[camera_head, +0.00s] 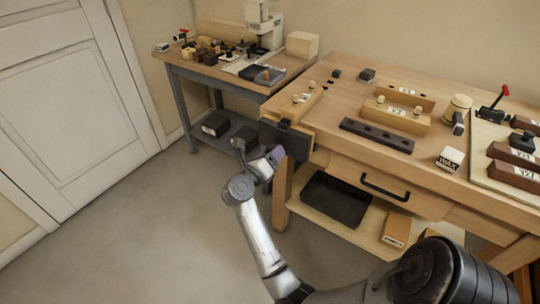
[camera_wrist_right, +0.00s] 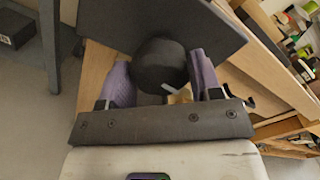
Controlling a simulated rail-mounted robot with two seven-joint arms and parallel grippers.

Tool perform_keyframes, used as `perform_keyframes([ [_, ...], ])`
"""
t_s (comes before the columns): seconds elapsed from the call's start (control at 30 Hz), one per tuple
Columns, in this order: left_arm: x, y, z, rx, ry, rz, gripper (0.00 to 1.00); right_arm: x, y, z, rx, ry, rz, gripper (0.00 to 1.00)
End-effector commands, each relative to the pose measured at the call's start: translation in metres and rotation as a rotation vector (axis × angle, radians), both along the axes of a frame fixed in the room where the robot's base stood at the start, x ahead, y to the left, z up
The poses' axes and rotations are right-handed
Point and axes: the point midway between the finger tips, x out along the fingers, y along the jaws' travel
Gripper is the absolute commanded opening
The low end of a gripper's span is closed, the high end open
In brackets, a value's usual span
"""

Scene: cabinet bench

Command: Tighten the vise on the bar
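The vise (camera_head: 287,138) is at the left front corner of the workbench, with a dark front plate that also shows in the right wrist view (camera_wrist_right: 105,22). A round black knob (camera_wrist_right: 160,62) with a short white mark stands out from the plate. My right gripper (camera_head: 274,157) is in front of the plate. In the right wrist view, its purple fingers (camera_wrist_right: 160,75) lie on both sides of the knob and appear to touch it. A pale wooden bar (camera_head: 299,106) with small knobs lies over the vise; its contact with the jaws is hidden. My left gripper is not in view.
The workbench (camera_head: 340,85) holds wooden blocks, a dark bar with holes (camera_head: 377,135) and a pale tray (camera_head: 487,135) at right. Below are a drawer handle (camera_head: 384,187) and a shelf with a black bin (camera_head: 335,198). A side table (camera_head: 195,68) stands behind left. The left floor is clear.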

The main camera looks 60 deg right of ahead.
Motion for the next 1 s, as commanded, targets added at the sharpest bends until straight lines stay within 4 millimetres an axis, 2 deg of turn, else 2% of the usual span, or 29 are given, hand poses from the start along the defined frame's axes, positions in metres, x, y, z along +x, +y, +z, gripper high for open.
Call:
perform_keyframes([
  [0.03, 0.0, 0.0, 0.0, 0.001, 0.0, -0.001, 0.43, 0.0, 0.0, 0.0, 0.0, 0.0, 0.0, 0.54],
  [0.2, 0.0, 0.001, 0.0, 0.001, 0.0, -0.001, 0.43, 0.0, 0.0, 0.0, 0.0, 0.0, 0.0, 0.38],
  [0.23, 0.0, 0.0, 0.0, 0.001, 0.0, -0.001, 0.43, 0.0, 0.0, 0.0, 0.0, 0.0, 0.0, 0.37],
  [1.0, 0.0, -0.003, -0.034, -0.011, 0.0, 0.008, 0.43, 0.0, 0.0, -0.002, -0.029, -0.228, 0.0, 0.37],
])
